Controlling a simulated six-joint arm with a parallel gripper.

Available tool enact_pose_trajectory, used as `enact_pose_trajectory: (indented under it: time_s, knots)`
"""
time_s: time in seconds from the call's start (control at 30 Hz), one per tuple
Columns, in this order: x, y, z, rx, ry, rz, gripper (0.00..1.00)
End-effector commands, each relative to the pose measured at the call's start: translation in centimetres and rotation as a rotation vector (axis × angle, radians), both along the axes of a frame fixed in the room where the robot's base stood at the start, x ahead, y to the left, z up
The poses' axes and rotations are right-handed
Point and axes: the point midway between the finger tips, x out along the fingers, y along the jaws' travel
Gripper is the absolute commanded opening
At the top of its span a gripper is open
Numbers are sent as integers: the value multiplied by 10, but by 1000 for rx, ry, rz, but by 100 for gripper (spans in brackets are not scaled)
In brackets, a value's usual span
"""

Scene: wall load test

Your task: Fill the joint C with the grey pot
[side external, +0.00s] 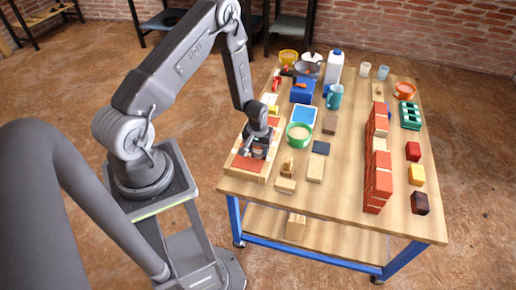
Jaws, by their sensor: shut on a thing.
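My gripper (258,148) is low over the wooden board with red tiles (246,164) at the near left of the table. It is shut on a small dark grey thing (259,153), which looks like the grey pot; its outline is partly hidden by the fingers. The pot is just above or at the tiles; I cannot tell whether it touches them. The joints between the tiles are mostly hidden by the gripper and arm, and no letter marking joint C can be read.
A green bowl (300,133) stands close to the right of my gripper. Wooden blocks (286,185) lie near the front. A red brick wall (379,165) stands right of centre. Blue box, teal mug (334,97) and white bottle (334,67) stand behind.

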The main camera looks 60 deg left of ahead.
Motion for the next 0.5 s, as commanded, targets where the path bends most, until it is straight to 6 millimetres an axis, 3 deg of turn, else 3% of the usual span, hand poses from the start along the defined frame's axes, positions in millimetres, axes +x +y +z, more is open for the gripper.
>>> enact_pose_trajectory:
  time_s: [0.5]
  knots:
    - [1,0,-6,1,-1,0,29]
